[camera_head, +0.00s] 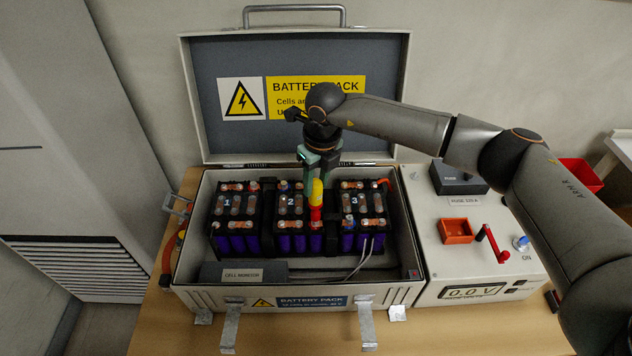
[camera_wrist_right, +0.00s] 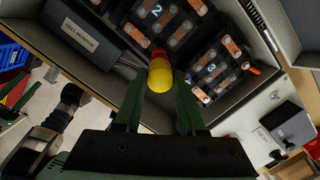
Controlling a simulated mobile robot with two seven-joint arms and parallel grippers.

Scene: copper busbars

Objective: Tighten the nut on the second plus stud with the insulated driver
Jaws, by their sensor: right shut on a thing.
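The insulated driver (camera_head: 317,192), yellow on top and red below, stands roughly upright at the front right of the battery block marked 2 (camera_head: 299,241). My right gripper (camera_head: 317,177) is shut on its yellow upper part from above. In the right wrist view the yellow end of the driver (camera_wrist_right: 160,76) shows between my green fingers. The driver's tip is hidden, so I cannot tell whether it sits on a nut. The nut and the second plus stud cannot be made out. Copper busbars (camera_head: 283,226) lie on top of the blocks.
Blocks 1 (camera_head: 236,244) and 3 (camera_head: 361,242) flank block 2 inside the open grey case (camera_head: 200,299). Its lid (camera_head: 296,55) stands up behind. The cell monitor (camera_head: 243,273) lies in front. A panel with a red lever (camera_head: 492,243) stands at right, reading 0.0 V.

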